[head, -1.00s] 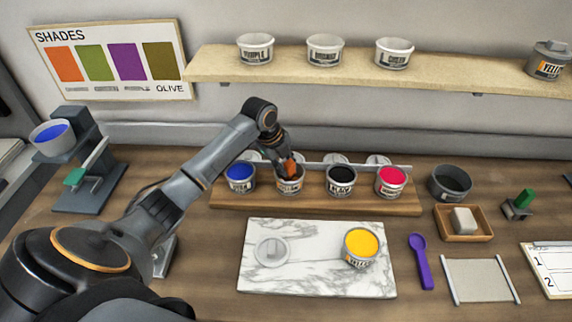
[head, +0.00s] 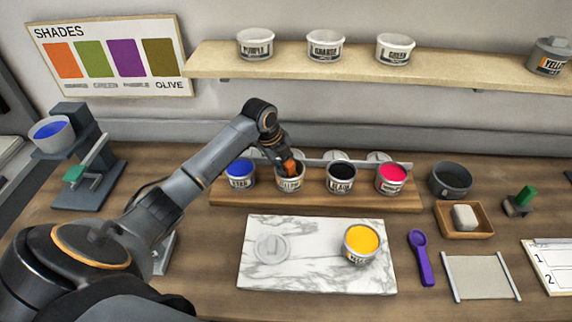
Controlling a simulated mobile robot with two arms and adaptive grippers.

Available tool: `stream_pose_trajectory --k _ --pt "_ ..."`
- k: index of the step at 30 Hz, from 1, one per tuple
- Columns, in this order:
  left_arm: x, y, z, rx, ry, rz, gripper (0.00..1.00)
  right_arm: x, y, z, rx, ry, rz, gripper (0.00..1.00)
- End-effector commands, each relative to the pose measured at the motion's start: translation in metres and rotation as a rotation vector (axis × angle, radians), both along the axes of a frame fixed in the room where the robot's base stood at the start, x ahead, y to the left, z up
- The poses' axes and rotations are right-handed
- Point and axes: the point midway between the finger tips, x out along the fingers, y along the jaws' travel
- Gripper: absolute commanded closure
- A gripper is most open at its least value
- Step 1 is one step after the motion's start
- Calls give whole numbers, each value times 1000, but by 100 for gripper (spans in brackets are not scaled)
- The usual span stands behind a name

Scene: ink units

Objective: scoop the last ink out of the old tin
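A tin of yellow ink (head: 361,258) stands open on the right part of the marble slab (head: 312,283). A flat round lid (head: 271,249) lies on the slab's left part. My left gripper (head: 290,168) is at the mouth of the second tin (head: 290,184) in the wooden rack. Its fingers are small and partly hidden, with an orange part at the tip, so I cannot tell whether they are open or shut. The contents of that tin are largely hidden. A purple scoop (head: 421,262) lies on the bench right of the slab. My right gripper is not in view.
The rack (head: 315,205) also holds blue (head: 240,174), black (head: 341,177) and red (head: 391,179) tins. A dark round pot (head: 450,181) and a wooden tray with a pale block (head: 465,216) stand right of it. A shelf (head: 290,73) with tins hangs above.

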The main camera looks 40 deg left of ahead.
Motion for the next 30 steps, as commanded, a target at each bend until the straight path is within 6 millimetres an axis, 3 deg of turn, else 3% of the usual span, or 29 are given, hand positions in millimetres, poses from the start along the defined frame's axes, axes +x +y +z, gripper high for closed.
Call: stream_pose_trajectory --k 5,14,22,30 --pt "0 0 3 0 -1 0 100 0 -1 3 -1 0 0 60" --pt "0 0 35 0 0 0 100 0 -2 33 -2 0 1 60" --pt "1 0 60 1 -2 -1 100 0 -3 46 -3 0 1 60" --pt "1 1 84 2 -4 0 100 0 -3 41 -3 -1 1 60"
